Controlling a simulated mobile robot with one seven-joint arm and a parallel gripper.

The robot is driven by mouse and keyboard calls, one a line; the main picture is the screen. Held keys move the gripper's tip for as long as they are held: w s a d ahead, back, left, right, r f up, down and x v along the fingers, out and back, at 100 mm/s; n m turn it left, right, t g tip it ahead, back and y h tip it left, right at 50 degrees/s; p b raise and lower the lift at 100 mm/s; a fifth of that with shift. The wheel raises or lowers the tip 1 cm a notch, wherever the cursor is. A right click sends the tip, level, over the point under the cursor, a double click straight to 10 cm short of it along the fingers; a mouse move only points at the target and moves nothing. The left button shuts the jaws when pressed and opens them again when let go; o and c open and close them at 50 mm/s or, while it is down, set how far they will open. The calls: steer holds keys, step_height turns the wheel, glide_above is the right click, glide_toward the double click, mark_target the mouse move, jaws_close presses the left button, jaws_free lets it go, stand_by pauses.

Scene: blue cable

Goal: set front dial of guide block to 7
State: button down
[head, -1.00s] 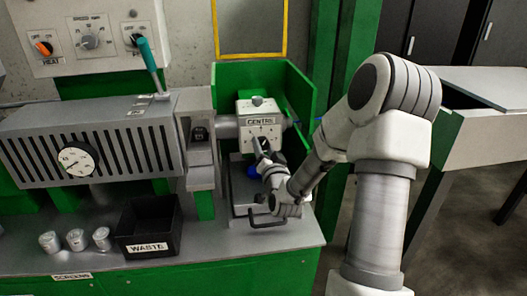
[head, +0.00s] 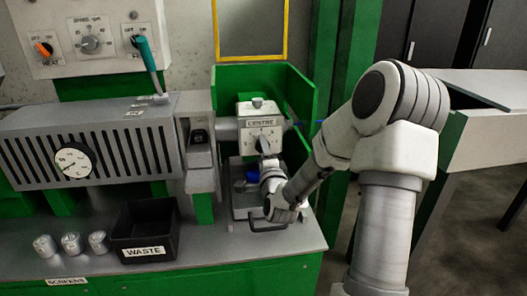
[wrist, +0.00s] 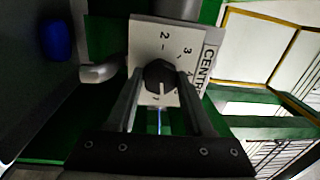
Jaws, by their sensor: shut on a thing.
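The guide block (head: 259,131) is a pale box labelled CENTRE, inside a green open housing. In the head view my gripper (head: 265,148) is at its front face and largely covers the front dial. In the wrist view the front dial (wrist: 160,76) is a dark round knob on a pale plate (wrist: 150,38) with the digits 2, 3 and 4 readable. A white mark on the knob faces the lower edge of the picture, near a digit I cannot read surely. My gripper (wrist: 160,82) is shut on the knob, one finger on each side.
A black WASTE bin (head: 145,229) and several metal cups (head: 71,243) stand on the bench left of my arm. A grey slotted unit with a gauge (head: 74,163) is at left. The green housing wall (head: 298,110) is close on the right. A blue object (wrist: 56,40) lies below the block.

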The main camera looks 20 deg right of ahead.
steer(key=shift+m, duration=1.2)
steer(key=shift+c, duration=1.5)
jaws_free()
steer(key=shift+s, duration=0.15)
